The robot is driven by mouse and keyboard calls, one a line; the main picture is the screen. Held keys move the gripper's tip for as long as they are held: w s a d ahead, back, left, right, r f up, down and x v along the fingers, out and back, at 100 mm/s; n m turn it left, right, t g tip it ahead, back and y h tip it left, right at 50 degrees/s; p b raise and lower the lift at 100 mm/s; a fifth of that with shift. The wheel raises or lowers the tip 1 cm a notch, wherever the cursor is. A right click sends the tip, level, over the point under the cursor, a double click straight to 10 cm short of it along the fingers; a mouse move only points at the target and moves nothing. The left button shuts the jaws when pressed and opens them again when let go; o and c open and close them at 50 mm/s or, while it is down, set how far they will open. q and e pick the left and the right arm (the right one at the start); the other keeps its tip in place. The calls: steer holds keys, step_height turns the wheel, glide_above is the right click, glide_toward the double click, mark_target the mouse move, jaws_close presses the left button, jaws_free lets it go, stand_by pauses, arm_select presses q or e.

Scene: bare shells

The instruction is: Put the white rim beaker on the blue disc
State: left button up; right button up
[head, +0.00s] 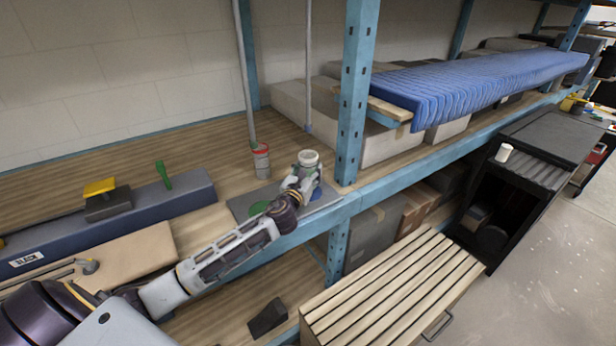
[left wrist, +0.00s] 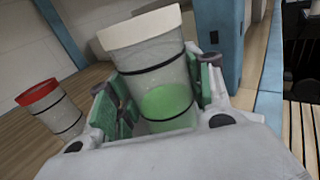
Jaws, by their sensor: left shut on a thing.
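The white rim beaker (head: 308,158) is clear-walled and stands nearly upright in my left gripper (head: 302,182) in the head view. In the left wrist view the white rim beaker (left wrist: 152,62) sits between the green-padded fingers, with green showing in its lower part. My left gripper is shut on it. A blue disc (head: 317,193) shows partly on the grey mat, beside and below the gripper. I cannot tell whether the beaker's base touches anything. My right gripper is not in view.
A red rim beaker (head: 261,162) stands left of the held beaker; it also shows in the left wrist view (left wrist: 50,106). A green disc (head: 258,208) lies on the grey mat (head: 243,203). A blue shelf post (head: 352,100) stands close on the right.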

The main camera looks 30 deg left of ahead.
arm_select(q)
steer(key=shift+f, duration=1.1)
steer(key=shift+f, duration=0.2)
steer(key=o, duration=1)
steer(key=shift+o, duration=0.2)
steer(key=shift+s+r, duration=0.15)
steer(key=shift+r, duration=0.05)
